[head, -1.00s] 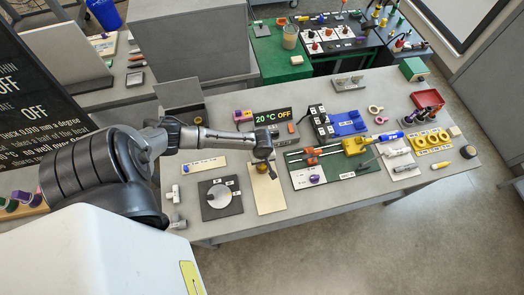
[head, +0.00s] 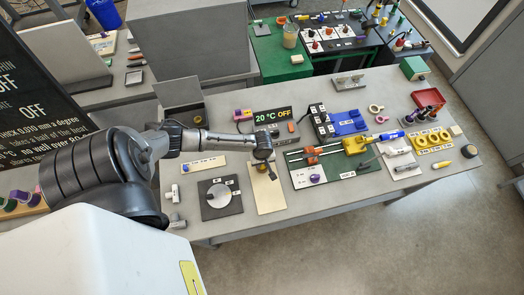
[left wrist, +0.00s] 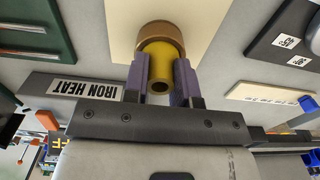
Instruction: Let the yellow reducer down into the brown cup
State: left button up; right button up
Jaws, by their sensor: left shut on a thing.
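The yellow reducer (left wrist: 159,62) is between the two purple-grey fingers of my left gripper (left wrist: 160,85) in the left wrist view. Its narrow open end faces the camera. The brown cup (left wrist: 161,33) shows just beyond it, and the reducer's wider far end overlaps the cup's rim. I cannot tell how deep the reducer sits in the cup. In the head view my left gripper (head: 265,168) points down over the cream board, and its fingers mostly hide the reducer and cup. My right gripper is not in view.
The cream board (head: 269,197) lies under the gripper. A dark plate with a round grey disc (head: 220,195) is to its left, and a green tool mat (head: 335,174) is to its right. The display reading 20 °C OFF (head: 273,116) stands behind.

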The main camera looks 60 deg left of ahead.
pick_arm(q)
jog(key=shift+f, duration=0.15)
jog(key=o, duration=0.9)
jog(key=shift+o, duration=0.4)
notch_tip(320, 180, up, 14)
jog(key=shift+f+m, duration=0.1)
jog(key=shift+m, duration=0.2)
